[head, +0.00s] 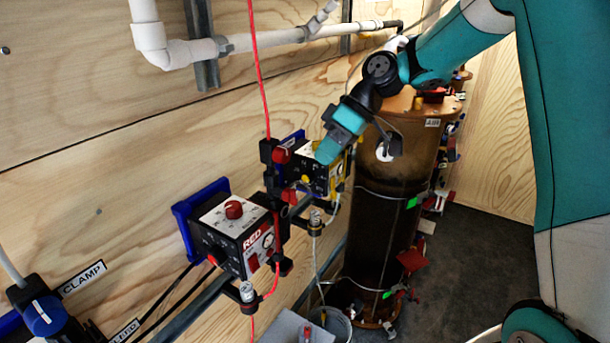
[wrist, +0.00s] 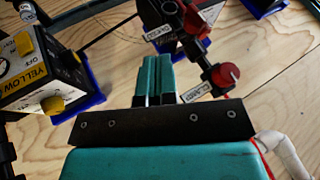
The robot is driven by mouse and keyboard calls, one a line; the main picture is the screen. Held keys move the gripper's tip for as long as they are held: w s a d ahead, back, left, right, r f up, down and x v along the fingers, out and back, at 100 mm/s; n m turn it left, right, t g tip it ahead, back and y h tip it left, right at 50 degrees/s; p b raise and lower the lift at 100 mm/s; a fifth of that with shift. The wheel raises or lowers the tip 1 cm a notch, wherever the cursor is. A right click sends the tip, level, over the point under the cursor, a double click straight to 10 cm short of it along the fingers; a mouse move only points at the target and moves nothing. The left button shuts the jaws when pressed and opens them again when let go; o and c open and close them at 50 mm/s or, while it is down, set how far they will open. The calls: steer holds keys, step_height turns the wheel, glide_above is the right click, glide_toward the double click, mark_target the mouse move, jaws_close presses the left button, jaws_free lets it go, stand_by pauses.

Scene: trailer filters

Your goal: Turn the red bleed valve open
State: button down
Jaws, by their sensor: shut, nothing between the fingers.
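Two red-handled fittings sit on the wall between the red and yellow control boxes. In the wrist view, one red handle (wrist: 225,75) is beside a label that seems to read CLAMP. The other, the red bleed valve (wrist: 195,20), is farther up, beside a label that seems to read BLEED. In the head view the valve (head: 290,195) is small and partly hidden, below the red clamp handle (head: 282,155). My gripper (head: 326,154) is shut and empty, in front of the yellow box. Its fingertips (wrist: 153,60) are apart from both handles in the picture.
The yellow box (head: 320,170) is close to my gripper. The red box (head: 240,230), with a red knob, is left of it. A tall brown cylinder (head: 380,230) stands right. White pipe (head: 190,50) runs along the wall above. A blue-handled fitting (head: 42,315) is lower left.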

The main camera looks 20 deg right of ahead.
mark_target(295, 190)
steer(key=s+a+f+p, duration=0.2)
steer(key=a+f, duration=0.1)
steer(key=a, duration=0.2)
steer(key=shift+s+a, duration=0.15)
steer(key=shift+a, duration=0.2)
steer(key=shift+a+r+t+h+b, duration=0.1)
steer(key=shift+a+t+h+b, duration=0.15)
steer(key=shift+h+b, duration=0.35)
steer(key=shift+s+a+r+b, duration=0.25)
steer(key=shift+s+a+b, duration=0.05)
steer(key=shift+b, duration=0.15)
stand_by(0.5)
steer(key=shift+s+a+r, duration=0.1)
steer(key=shift+s+a, duration=0.2)
steer(key=shift+a, duration=0.05)
steer(key=shift+s+a+b, duration=0.15)
steer(key=shift+a+b, duration=0.1)
steer(key=shift+b, duration=0.15)
steer(key=shift+r, duration=0.15)
stand_by(0.4)
steer(key=shift+d+r+p, duration=0.1)
steer(key=shift+r+p, duration=0.55)
steer(key=shift+r, duration=0.2)
